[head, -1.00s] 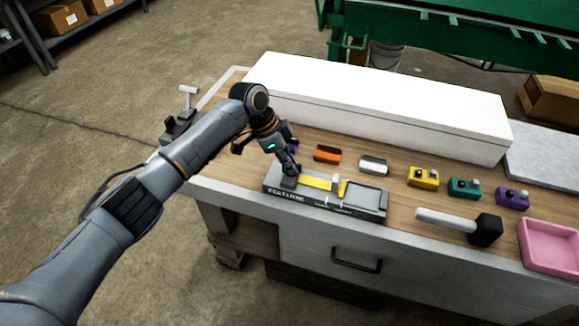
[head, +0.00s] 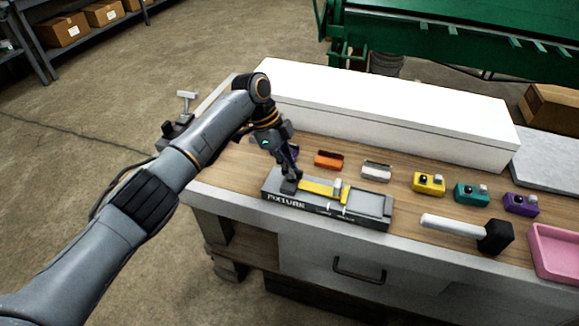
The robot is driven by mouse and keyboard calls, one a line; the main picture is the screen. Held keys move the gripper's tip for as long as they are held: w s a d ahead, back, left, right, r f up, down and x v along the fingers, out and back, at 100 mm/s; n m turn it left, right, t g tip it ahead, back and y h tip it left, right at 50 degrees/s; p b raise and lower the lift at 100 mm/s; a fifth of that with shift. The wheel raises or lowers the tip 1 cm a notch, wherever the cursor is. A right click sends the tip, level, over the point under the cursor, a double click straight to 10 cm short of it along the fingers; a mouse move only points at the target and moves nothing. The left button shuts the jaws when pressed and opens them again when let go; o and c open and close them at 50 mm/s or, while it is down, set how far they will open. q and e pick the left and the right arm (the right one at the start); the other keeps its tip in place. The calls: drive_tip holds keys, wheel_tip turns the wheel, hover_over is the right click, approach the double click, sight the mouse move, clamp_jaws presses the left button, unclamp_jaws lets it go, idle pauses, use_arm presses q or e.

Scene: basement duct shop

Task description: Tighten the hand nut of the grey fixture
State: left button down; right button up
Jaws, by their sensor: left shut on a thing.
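The grey fixture (head: 360,212) lies along the front edge of the bench, with lettering on its front face. A yellow bar (head: 318,189) lies along its middle, with a small pale block at the bar's right end. My left gripper (head: 290,178) points down at the fixture's left end and is shut on a dark part there. That part is where the hand nut seems to be, but the fingers and the small size hide its shape. My right gripper is not in view.
Behind the fixture lie an orange block (head: 329,159) and a white block (head: 377,170). To the right are yellow (head: 429,183), teal (head: 472,194) and purple (head: 521,204) blocks, a mallet (head: 458,228) and a pink tray (head: 556,252). A long white box (head: 385,110) stands behind.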

use_arm(q)
drive_tip(key=c, duration=1.4)
unclamp_jaws()
drive_tip(key=v, duration=1.2)
drive_tip(key=shift+d, duration=0.1)
